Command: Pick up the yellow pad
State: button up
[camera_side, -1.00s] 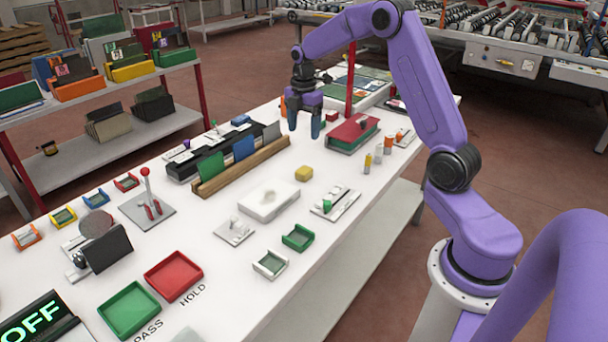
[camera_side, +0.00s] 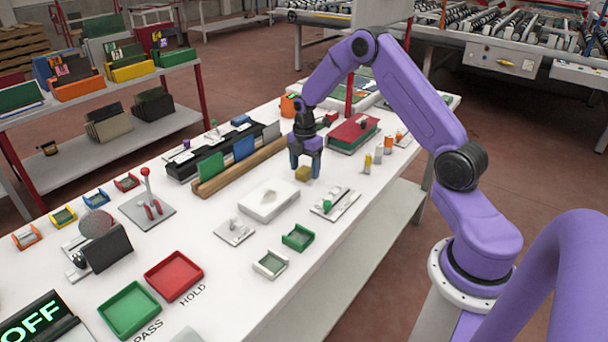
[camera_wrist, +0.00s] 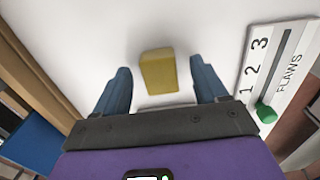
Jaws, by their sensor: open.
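The yellow pad (camera_side: 303,174) is a small yellow block lying on the white table. In the wrist view the yellow pad (camera_wrist: 158,71) lies on the white surface between the two blue fingertips and slightly ahead of them, with a gap on each side. My gripper (camera_side: 306,168) points down just over the pad in the side view, and its fingers partly overlap the pad there. In the wrist view my gripper (camera_wrist: 160,82) is open and holds nothing. I cannot tell the exact height of the fingertips above the table.
A FLAWS slider gauge (camera_wrist: 280,75) with a green knob is close on the right. A wooden rack (camera_side: 240,168) with green and blue panels stands to the left. A white block (camera_side: 269,200) lies in front, and a red-and-green box (camera_side: 353,133) behind right.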

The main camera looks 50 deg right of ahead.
jog(key=shift+f, duration=0.5)
jog(key=c, duration=1)
jog(key=shift+c, duration=0.2)
jog(key=shift+r, duration=0.55)
notch_tip(320, 180, up, 2)
jog(key=shift+r, duration=0.15)
jog(key=s+a+r, duration=0.2)
jog(key=s+r, duration=0.2)
jog(key=s, duration=0.2)
jog(key=s+a+r, duration=0.2)
jog(key=s+r, duration=0.3)
jog(key=s, duration=0.2)
jog(key=shift+s+a+r, duration=0.15)
jog(key=shift+a+r, duration=0.1)
jog(key=shift+r, duration=0.05)
